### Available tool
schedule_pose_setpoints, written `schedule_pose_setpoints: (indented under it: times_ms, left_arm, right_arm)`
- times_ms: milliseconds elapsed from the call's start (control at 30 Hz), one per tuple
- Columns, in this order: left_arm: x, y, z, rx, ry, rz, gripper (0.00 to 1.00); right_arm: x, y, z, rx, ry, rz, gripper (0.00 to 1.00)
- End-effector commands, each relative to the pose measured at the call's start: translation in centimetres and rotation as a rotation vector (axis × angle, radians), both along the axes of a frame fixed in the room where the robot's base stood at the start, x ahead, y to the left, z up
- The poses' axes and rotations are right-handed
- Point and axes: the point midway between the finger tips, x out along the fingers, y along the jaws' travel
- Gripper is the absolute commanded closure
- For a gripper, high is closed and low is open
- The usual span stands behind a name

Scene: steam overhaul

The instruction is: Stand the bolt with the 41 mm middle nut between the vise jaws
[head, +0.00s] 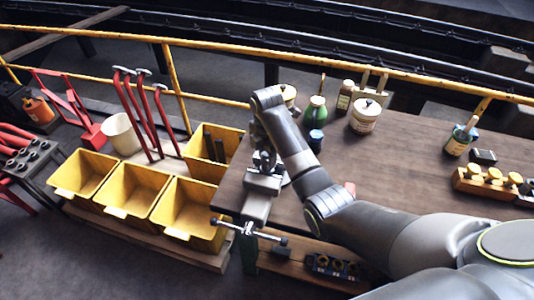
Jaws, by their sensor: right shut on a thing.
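The grey vise (257,206) is fixed at the left front corner of the wooden bench, its handle bar and screw toward me. My right arm reaches over the bench from the right and bends down above the vise. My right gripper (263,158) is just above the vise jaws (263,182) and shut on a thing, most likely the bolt. The bolt is too small and too covered by the gripper to make out. I cannot tell its nut size, or whether it touches the jaws. My left gripper is not in view.
Yellow bins (128,182) stand left of the bench. Bottles and a lidded pot (365,116) stand along its back edge. A wooden block with several pale-topped pieces (487,181) lies at the right. A shelf with dark parts (335,267) is below. The bench middle is clear.

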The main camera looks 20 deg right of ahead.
Motion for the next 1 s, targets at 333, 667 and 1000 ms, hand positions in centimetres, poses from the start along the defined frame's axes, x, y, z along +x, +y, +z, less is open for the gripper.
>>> schedule_pose_setpoints:
  times_ms: [333, 667, 1000]
  left_arm:
    - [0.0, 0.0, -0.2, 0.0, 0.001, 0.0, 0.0]
    - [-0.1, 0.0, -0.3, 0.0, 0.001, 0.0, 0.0]
    - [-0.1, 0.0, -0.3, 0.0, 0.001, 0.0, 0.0]
  right_arm:
    - [0.1, 0.0, -0.7, 0.0, -0.002, 0.001, 0.99]
    - [0.1, 0.0, -1.0, 0.0, -0.003, 0.001, 0.99]
    - [0.0, 0.0, -1.1, 0.0, -0.001, 0.0, 0.38]
